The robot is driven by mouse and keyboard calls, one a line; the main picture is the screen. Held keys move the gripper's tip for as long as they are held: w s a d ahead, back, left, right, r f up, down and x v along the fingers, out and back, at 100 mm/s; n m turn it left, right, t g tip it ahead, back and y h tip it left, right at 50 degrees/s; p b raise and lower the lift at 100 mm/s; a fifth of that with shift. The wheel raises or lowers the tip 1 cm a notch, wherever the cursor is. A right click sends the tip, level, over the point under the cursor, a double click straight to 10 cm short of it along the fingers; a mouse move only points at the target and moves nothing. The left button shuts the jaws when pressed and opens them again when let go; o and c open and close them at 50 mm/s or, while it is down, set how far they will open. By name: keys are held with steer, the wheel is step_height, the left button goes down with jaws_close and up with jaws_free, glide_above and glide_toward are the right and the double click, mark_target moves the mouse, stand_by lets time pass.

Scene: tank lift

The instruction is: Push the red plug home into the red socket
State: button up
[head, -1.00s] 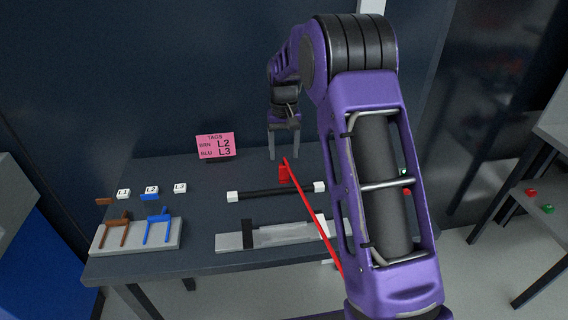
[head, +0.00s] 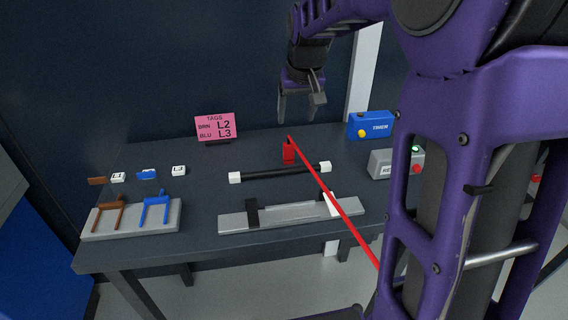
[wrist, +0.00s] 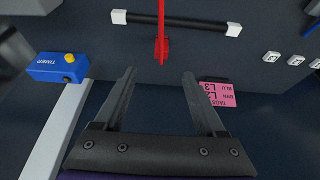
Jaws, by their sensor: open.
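A small red block (head: 288,151) stands on the table behind the black rod, with a red cable (head: 345,227) running from its top down to the front right. The block and cable also show in the wrist view (wrist: 162,48), beyond the fingertips. I cannot tell plug from socket in this red shape, nor how deep one sits in the other. My gripper (head: 299,108) is open and empty, above and behind the red block. In the wrist view, its two fingers (wrist: 160,73) are apart with only dark background between them.
A black rod with white ends (head: 280,173) lies in front of the red block. A pink tag card (head: 215,127) stands left, a blue timer box (head: 371,125) and grey button box (head: 385,164) right. A grey rail (head: 290,215) and a hook plate (head: 130,219) lie in front.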

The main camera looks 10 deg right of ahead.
mark_target(289, 145)
steer(key=b+x, duration=0.1)
steer(key=x, duration=1)
steer(key=shift+f+b, duration=0.2)
steer(key=shift+b, duration=0.1)
steer(key=shift+w+a+b+x, duration=0.15)
steer(key=shift+b+x, duration=0.1)
steer(key=shift+x, duration=1.25)
steer(key=shift+w+a+b+x, duration=0.1)
steer(key=shift+b+x, duration=0.15)
steer(key=shift+x, duration=1.25)
steer(key=shift+r, duration=0.2)
steer(key=shift+c, duration=0.3)
jaws_close()
